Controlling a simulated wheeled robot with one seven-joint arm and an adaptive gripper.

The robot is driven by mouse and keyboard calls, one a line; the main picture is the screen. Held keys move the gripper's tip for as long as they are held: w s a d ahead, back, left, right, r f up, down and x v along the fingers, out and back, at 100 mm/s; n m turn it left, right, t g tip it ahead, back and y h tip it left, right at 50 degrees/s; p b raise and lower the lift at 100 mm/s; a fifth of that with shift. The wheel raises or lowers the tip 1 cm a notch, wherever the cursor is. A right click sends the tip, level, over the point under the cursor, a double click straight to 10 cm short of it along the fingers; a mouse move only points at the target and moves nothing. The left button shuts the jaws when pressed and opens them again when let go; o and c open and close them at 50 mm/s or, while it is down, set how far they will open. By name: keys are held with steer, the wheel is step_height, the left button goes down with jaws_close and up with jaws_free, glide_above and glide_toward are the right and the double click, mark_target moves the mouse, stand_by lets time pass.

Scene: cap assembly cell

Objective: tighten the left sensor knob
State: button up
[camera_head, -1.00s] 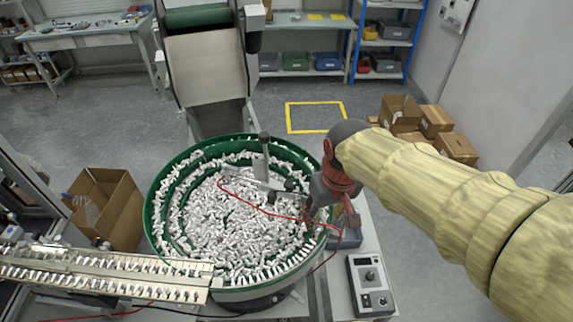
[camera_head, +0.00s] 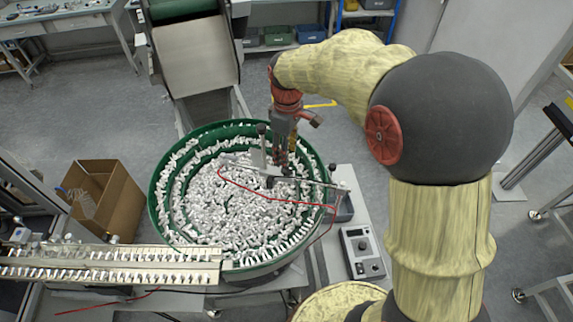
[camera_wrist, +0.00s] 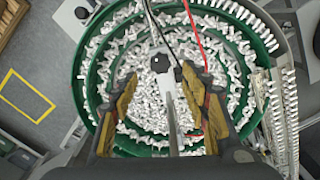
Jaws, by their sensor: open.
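A metal sensor bracket (camera_head: 236,164) with dark knobs stands over the green bowl feeder (camera_head: 158,205). One dark knob (camera_head: 261,128) tops its upright post, another (camera_head: 332,167) is at the right end, and a dark piece (camera_head: 270,182) sits low in the middle. I cannot tell for sure which is the left sensor knob. My gripper (camera_head: 281,164) is open and points down over the bracket. In the wrist view a dark round knob (camera_wrist: 160,63) on a pale bar (camera_wrist: 168,100) shows between my open fingertips (camera_wrist: 160,76). Contact is not visible.
Many small white parts (camera_head: 225,200) fill the bowl. Red cable (camera_head: 262,205) arches over it near my gripper. A feed track (camera_head: 110,265) lies left, a control box (camera_head: 362,252) right, a cardboard box (camera_head: 104,200) on the floor. A hopper chute (camera_head: 197,60) rises behind.

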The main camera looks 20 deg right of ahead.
steer(key=shift+f, duration=3.15)
steer(key=shift+c, duration=1)
steer(key=c, duration=1)
steer(key=shift+o, duration=0.2)
